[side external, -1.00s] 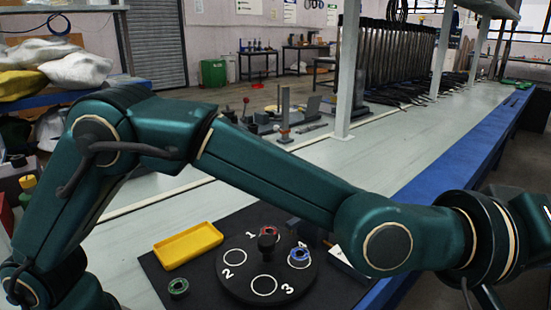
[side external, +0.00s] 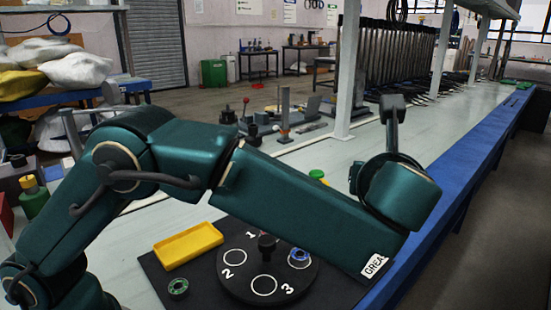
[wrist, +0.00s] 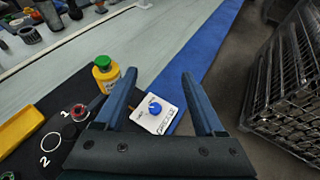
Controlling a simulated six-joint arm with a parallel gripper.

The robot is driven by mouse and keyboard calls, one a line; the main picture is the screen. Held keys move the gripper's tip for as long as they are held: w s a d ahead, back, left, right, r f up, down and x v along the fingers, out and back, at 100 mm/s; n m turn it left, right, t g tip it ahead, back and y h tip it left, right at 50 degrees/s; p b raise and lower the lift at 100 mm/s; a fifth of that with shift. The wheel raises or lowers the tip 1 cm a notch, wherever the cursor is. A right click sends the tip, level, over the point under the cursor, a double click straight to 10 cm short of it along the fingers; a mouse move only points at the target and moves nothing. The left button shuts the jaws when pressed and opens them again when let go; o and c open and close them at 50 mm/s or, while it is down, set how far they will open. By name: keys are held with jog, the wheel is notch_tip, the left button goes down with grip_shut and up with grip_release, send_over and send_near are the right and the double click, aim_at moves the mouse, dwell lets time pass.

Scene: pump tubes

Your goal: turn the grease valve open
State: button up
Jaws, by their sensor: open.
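The grease valve is a small white box (wrist: 157,122) with a blue knob (wrist: 155,107) on its top face and dark lettering along its front edge. In the wrist view the box sits between and beyond my gripper's fingers. My gripper (wrist: 159,75) is open and empty, with a finger on each side of the box in the picture and no visible contact with the knob. In the side view only the lettered front corner of the box (side external: 374,265) shows beside my arm; the knob is hidden there.
A yellow bottle with a green cap (wrist: 104,74) stands left of the valve, close to the left finger. A black numbered turntable (side external: 262,262) with a blue ring (side external: 299,257), a yellow tray (side external: 188,245) and a green ring (side external: 178,287) lie on the dark mat. A blue bench edge (wrist: 199,60) runs behind.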

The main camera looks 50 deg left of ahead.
notch_tip(320, 180, down, 16)
jog(key=shift+w+r, duration=0.1)
jog(key=shift+r, duration=0.05)
jog(key=shift+x, duration=2.5)
jog(key=shift+r, duration=0.1)
grip_shut()
